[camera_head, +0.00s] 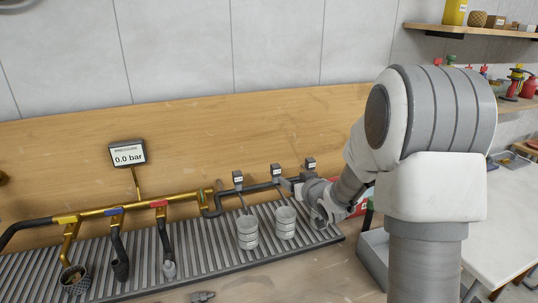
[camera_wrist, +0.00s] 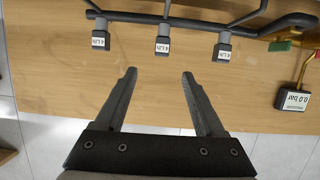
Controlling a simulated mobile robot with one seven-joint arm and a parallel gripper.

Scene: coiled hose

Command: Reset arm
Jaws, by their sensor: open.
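My gripper (camera_wrist: 159,76) is open and empty in the wrist view, its two dark fingers apart with bare wooden board between them. The fingertips point toward a dark pipe (camera_wrist: 190,20) with three small labelled boxes, the middle one (camera_wrist: 163,45) nearly in line with the gap. I see no contact. In the head view my arm reaches down from the right, and its end is by the right end of the dark pipe (camera_head: 258,186). The fingers are hard to make out there.
A pressure display (camera_head: 127,154) reads 0.0 bar. Gold and dark pipes with yellow, blue and red bands hang over a ribbed tray (camera_head: 205,262). Two grey cups (camera_head: 247,232) (camera_head: 285,222) stand on it. A grey bin (camera_head: 373,258), a white table and shelves are at the right.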

